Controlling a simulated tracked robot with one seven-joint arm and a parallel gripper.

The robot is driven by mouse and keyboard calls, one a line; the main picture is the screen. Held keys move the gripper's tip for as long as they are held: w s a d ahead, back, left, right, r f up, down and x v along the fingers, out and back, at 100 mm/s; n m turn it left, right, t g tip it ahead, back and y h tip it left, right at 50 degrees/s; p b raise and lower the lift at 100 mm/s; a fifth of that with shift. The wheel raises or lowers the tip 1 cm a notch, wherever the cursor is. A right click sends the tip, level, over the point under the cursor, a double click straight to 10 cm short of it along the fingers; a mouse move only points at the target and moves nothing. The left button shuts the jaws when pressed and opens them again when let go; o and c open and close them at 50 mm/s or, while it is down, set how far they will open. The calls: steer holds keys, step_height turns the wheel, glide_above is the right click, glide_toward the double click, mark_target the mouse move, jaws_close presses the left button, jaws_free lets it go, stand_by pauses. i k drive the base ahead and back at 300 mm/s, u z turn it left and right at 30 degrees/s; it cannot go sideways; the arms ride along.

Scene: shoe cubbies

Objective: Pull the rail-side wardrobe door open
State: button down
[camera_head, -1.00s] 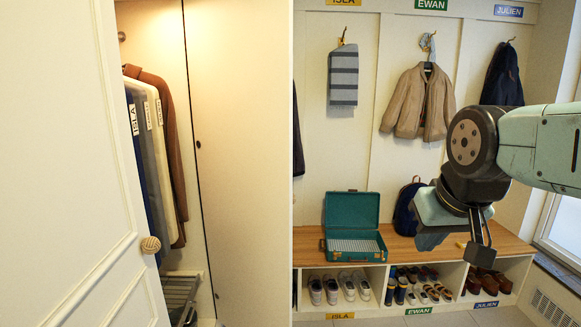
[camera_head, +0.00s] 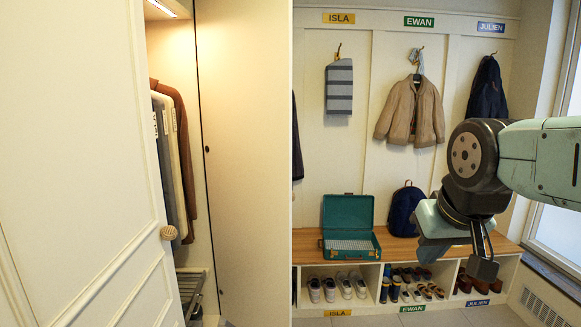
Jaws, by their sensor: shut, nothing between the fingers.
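The white panelled wardrobe door (camera_head: 75,170) fills the left of the view and stands partly open. Its round woven-looking knob (camera_head: 168,233) is near the door's free edge. Through the gap, hanging garments (camera_head: 175,160) show, with a brown one at the back and paler ones in front, on the lit rail side. My gripper (camera_head: 482,268) is at the right, in front of the bench and far from the knob. It points downward and is shut and empty.
A wardrobe side panel (camera_head: 243,160) stands right of the opening. Beyond it, a wooden bench (camera_head: 400,244) holds an open green suitcase (camera_head: 347,213) and a dark blue backpack (camera_head: 404,208). Shoes fill the cubbies below. A tan jacket (camera_head: 411,112) hangs on the wall.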

mark_target(245, 48)
steer(key=u, duration=0.15)
steer(key=i, duration=0.9)
steer(key=z, duration=0.05)
